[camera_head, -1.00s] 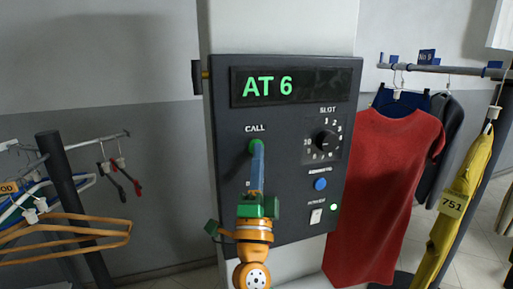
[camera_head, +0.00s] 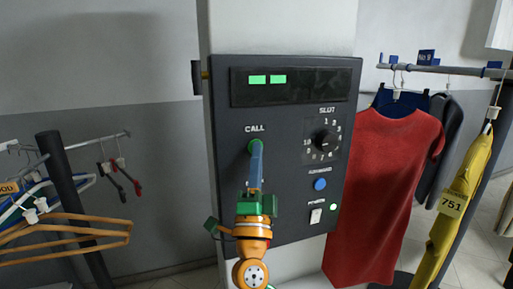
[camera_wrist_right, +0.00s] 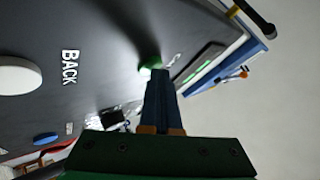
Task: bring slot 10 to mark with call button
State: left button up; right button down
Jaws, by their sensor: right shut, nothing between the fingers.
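The dark control panel (camera_head: 230,190) stands in the middle of the head view. Its display (camera_head: 320,85) shows two green bars and no slot number. The green call button (camera_head: 256,145) is under the CALL label, partly hidden by my right gripper (camera_head: 256,150). That gripper is shut and empty, with its tips at the button. In the right wrist view the tips (camera_wrist_right: 160,80) reach the green button (camera_wrist_right: 150,64); whether it is pressed in I cannot tell. The slot dial (camera_head: 325,141) is right of the button. My left gripper is not in view.
A blue button (camera_head: 320,184) and a power switch (camera_head: 315,216) with a lit green lamp sit lower on the panel. A rail at right carries a red garment (camera_head: 378,190) and a yellow one (camera_head: 462,200) tagged 751. Wooden hangers (camera_head: 70,230) hang at left.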

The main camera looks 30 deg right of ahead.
jog(key=shift+s+a+f+p, duration=0.1)
jog(key=shift+s+a+p, duration=0.1)
jog(key=shift+s+p, duration=0.35)
jog(key=shift+s, duration=0.2)
jog(key=shift+s+a+p, duration=0.2)
jog(key=shift+s+p, duration=0.1)
jog(key=shift+s, duration=0.5)
jog(key=shift+s+a+p, duration=0.2)
jog(key=shift+s+p, duration=0.05)
jog(key=shift+s, duration=0.55)
jog(key=shift+s+a+p, duration=0.2)
jog(key=shift+s+p, duration=0.1)
jog(key=shift+s, duration=0.5)
